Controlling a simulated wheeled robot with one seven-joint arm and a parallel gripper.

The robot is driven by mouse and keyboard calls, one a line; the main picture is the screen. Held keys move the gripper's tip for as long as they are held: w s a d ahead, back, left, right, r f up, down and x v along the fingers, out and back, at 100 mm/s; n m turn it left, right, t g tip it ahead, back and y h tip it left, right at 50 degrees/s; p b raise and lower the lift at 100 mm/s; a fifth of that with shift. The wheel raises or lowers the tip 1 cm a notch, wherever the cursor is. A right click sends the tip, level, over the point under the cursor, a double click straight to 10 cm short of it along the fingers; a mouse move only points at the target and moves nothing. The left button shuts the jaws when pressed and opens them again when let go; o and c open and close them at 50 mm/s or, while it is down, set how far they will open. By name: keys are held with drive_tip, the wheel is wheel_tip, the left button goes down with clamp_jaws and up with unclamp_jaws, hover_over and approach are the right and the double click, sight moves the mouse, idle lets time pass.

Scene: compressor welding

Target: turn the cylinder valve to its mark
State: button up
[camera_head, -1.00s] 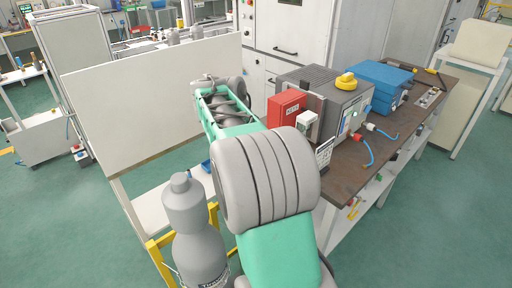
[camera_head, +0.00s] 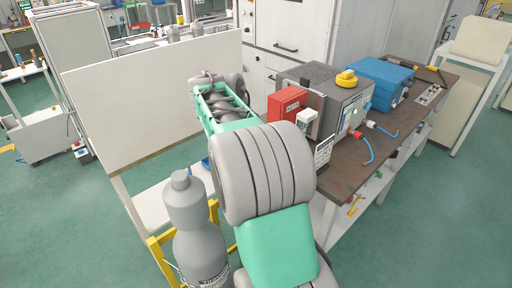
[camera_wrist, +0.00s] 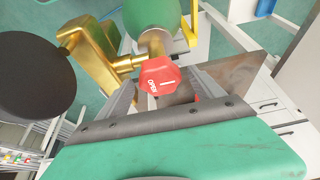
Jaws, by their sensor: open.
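In the wrist view, a red valve knob (camera_wrist: 160,77) with the word OPEN and a white line sits on a brass valve body (camera_wrist: 95,55). The valve is joined to a green cylinder (camera_wrist: 152,15). My gripper (camera_wrist: 165,88) is open, with one finger on each side of the knob. I cannot tell whether either finger touches it. A dark round disc (camera_wrist: 38,75), possibly a gauge back, is left of the valve. In the head view my arm covers the gripper and valve.
A grey cylinder (camera_head: 195,235) stands by a yellow frame (camera_head: 158,262), close left of my arm. A pale upright panel (camera_head: 140,100) is behind. The workbench (camera_head: 350,160) on the right bears a red box (camera_head: 287,103) and a grey machine (camera_head: 345,105). Open floor lies at right.

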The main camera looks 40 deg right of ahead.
drive_tip(key=p+v, duration=0.1)
drive_tip(key=v, duration=0.6)
drive_tip(key=shift+a+r, duration=0.25)
drive_tip(key=shift+r, duration=0.1)
